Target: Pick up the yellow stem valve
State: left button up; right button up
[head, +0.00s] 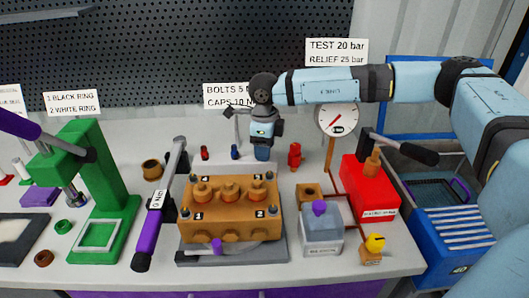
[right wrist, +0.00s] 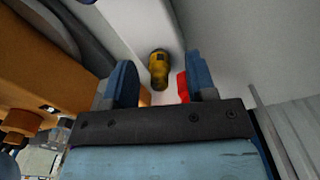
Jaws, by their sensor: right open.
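My right gripper (head: 262,153) points down behind the brass pump block in the head view. In the right wrist view its two fingers (right wrist: 161,88) are apart. A yellow, dark-topped stem valve (right wrist: 158,66) shows between and beyond the fingertips, over a pale surface, and nothing looks clamped. Whether the fingers are level with it I cannot tell. In the head view I cannot make this valve out; the gripper covers that spot. A red part (right wrist: 183,86) is close beside the right finger. My left gripper is not in view.
The brass block (head: 228,228) stands in front of the gripper. Small red (head: 204,153) and blue (head: 235,152) parts stand to its left, a red one (head: 295,156) to its right. A gauge (head: 338,118) is further right. A yellow-topped brass fitting (head: 375,244) stands front right.

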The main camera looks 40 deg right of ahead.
grip_shut()
jog(key=shift+r, duration=0.15)
